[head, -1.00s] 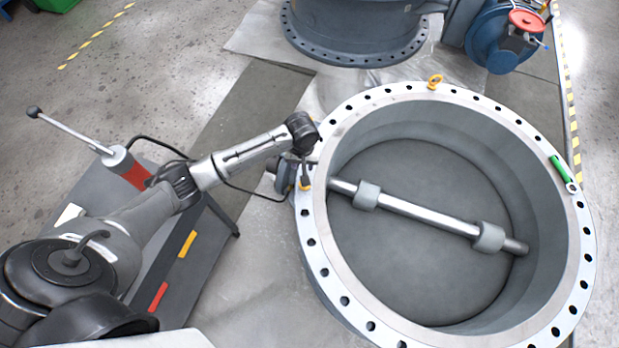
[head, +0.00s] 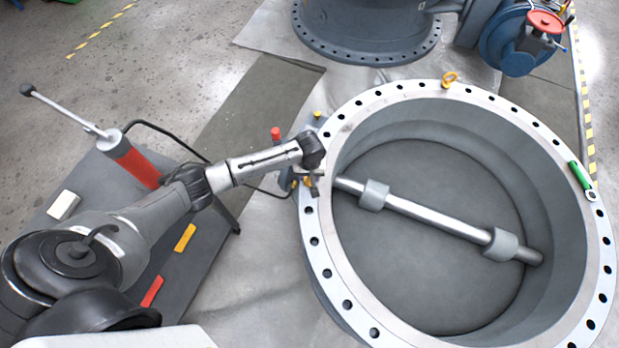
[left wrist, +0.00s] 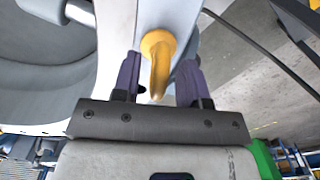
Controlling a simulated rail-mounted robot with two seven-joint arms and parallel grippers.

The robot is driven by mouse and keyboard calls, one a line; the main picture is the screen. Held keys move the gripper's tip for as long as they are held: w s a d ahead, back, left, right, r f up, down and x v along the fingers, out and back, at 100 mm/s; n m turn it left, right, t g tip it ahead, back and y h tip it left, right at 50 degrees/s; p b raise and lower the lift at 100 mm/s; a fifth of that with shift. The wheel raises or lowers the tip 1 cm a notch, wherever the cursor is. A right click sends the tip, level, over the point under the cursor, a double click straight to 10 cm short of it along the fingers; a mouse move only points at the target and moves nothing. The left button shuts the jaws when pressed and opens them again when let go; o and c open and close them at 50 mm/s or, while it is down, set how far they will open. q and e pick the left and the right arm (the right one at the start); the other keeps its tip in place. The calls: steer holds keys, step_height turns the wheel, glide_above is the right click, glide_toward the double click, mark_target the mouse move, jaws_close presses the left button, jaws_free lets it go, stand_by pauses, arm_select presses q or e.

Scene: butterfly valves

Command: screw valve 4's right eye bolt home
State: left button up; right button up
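Valve 4 appears to be the large open grey valve body with a pale drilled flange (head: 312,222). A yellow eye bolt (head: 307,181) is at the flange's left edge, mostly hidden by my left gripper (head: 314,184). In the left wrist view, the yellow eye bolt (left wrist: 158,62) stands between the two dark fingers of my left gripper (left wrist: 158,82). Gaps show on both sides, so the gripper looks open around it. How far the bolt's thread is in cannot be seen. A second eye bolt (head: 450,79) stands on the flange's far edge. My right gripper is out of view.
A green-handled tool (head: 579,175) lies on the flange's right rim. A shaft (head: 415,212) crosses the bore. A grey bench (head: 205,255) with a red-barrelled tool (head: 137,167) is at left. Another valve (head: 365,30) with a red handwheel (head: 545,22) stands behind.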

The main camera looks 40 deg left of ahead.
arm_select(q)
steer(key=shift+f, duration=0.6)
steer(key=shift+c, duration=0.5)
jaws_close()
